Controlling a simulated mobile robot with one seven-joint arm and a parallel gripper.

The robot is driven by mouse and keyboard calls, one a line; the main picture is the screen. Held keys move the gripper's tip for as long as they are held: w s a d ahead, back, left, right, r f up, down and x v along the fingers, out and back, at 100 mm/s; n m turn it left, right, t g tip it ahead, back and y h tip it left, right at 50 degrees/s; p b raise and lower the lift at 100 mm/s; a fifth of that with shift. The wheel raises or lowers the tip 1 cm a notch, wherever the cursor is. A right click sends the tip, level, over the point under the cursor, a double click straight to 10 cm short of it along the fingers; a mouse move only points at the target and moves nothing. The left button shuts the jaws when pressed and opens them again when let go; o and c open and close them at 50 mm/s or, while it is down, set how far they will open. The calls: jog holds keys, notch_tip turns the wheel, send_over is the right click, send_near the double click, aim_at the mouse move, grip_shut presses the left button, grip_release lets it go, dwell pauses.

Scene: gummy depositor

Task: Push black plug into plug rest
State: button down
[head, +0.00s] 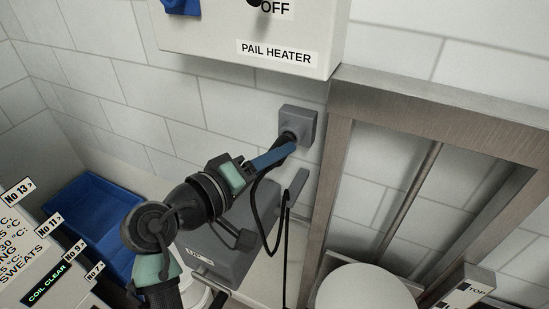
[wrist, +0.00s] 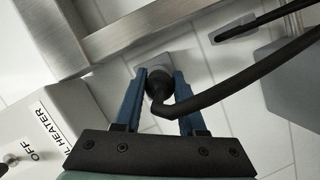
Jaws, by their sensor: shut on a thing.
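My gripper (head: 272,157) has its blue fingers shut on the black plug (wrist: 158,84), which shows between them in the wrist view. The plug's front end is at the grey wall socket (head: 301,123) under the pail heater box; I cannot tell how deep it sits. A black cable (head: 259,216) hangs from the plug in a loop.
The pail heater box (head: 245,27) hangs above the socket. A steel frame (head: 336,165) stands close on the right, with a white round lid (head: 352,287) low inside it. A grey box (head: 215,250) and a blue bin (head: 92,222) are below left.

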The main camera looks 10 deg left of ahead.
jog(key=shift+c, duration=2)
grip_release()
jog(key=b+v, duration=0.4)
jog(key=v, duration=0.9)
